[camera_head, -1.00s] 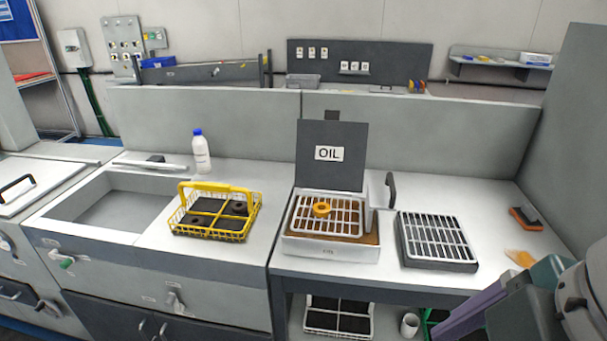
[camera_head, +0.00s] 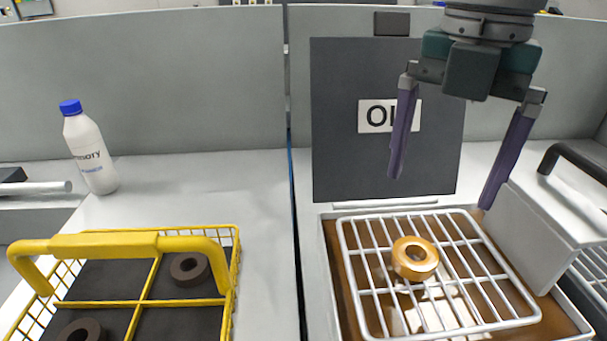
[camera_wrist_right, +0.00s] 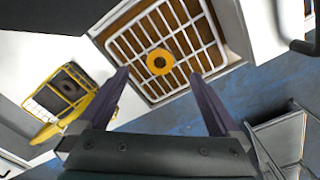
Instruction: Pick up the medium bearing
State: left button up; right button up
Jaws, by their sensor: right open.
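A golden, oil-coated bearing (camera_head: 415,259) lies flat on the white wire rack (camera_head: 370,312) of the oil bath. It also shows in the right wrist view (camera_wrist_right: 160,62). My right gripper (camera_head: 441,190) is open and empty, with its purple fingers pointing down above the oil bath. In the right wrist view the bearing lies just beyond and between the fingertips (camera_wrist_right: 160,75), apart from them. Two dark bearings, one behind (camera_head: 190,268) and one in front (camera_head: 82,331), sit in the yellow basket (camera_head: 120,245). I cannot tell their size class. My left gripper is out of view.
The dark OIL lid (camera_head: 340,110) stands upright behind the bath. A white box-like part with a black handle (camera_head: 580,160) stands at its right. A white bottle with a blue cap (camera_head: 88,150) stands at the left. The counter between basket and bath is clear.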

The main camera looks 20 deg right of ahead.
aim_at(417, 250)
jog(key=f, duration=0.2)
jog(key=s+f, duration=0.1)
jog(key=shift+f, duration=0.4)
jog(key=shift+w+a+f, duration=0.1)
jog(key=shift+a+f, duration=0.1)
jog(key=shift+f, duration=1.2)
jog(key=shift+a+f, duration=0.15)
jog(key=shift+f, duration=1.2)
grip_shut()
